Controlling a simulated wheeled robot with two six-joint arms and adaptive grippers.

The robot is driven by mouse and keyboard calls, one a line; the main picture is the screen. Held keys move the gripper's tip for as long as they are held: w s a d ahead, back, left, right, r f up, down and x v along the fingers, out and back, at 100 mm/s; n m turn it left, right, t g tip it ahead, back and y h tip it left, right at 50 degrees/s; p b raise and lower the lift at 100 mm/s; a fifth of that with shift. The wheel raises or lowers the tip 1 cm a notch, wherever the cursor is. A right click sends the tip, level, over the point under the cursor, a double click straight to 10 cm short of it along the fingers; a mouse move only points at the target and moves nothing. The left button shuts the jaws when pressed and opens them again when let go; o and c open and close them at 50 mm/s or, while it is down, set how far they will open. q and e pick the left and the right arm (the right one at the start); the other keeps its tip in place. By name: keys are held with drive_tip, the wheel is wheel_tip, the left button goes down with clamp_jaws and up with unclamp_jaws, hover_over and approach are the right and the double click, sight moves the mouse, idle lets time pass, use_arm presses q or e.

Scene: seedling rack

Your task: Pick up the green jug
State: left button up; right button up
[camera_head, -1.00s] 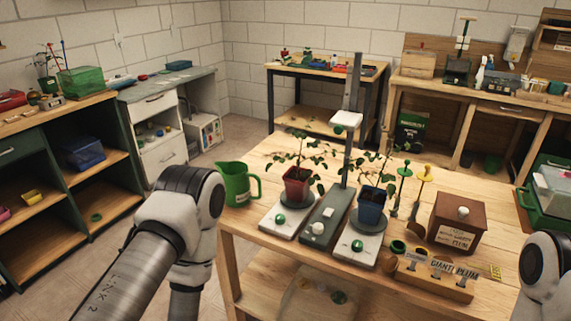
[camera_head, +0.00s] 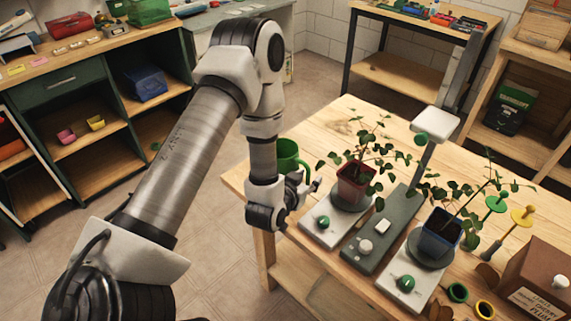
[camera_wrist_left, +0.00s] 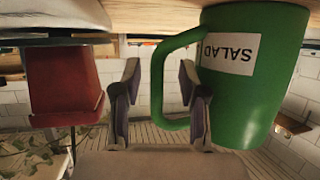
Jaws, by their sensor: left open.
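The green jug (camera_head: 288,153) stands at the near left corner of the wooden table, partly hidden behind my left gripper in the head view. In the left wrist view the jug (camera_wrist_left: 255,95) appears upside down, with a white SALAD label and a looped handle. My left gripper (camera_head: 303,186) is low beside the jug. In the wrist view its two open fingers (camera_wrist_left: 160,95) lie on either side of the handle's outer bar, with the right finger overlapping the handle loop. I cannot tell whether they touch it. My right gripper is out of view.
A red pot with a plant (camera_head: 354,186) stands on a scale close to the right of my left gripper. A blue pot (camera_head: 440,232) stands on another scale beyond a grey post base (camera_head: 380,235). A brown box (camera_head: 535,280) is at the right.

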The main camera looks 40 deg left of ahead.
use_arm(q)
drive_tip(key=shift+w, duration=0.2)
drive_tip(key=shift+s+d, duration=0.1)
drive_tip(key=shift+s, duration=0.05)
drive_tip(key=shift+s+r, duration=0.15)
drive_tip(key=shift+c, duration=1.3)
clamp_jaws()
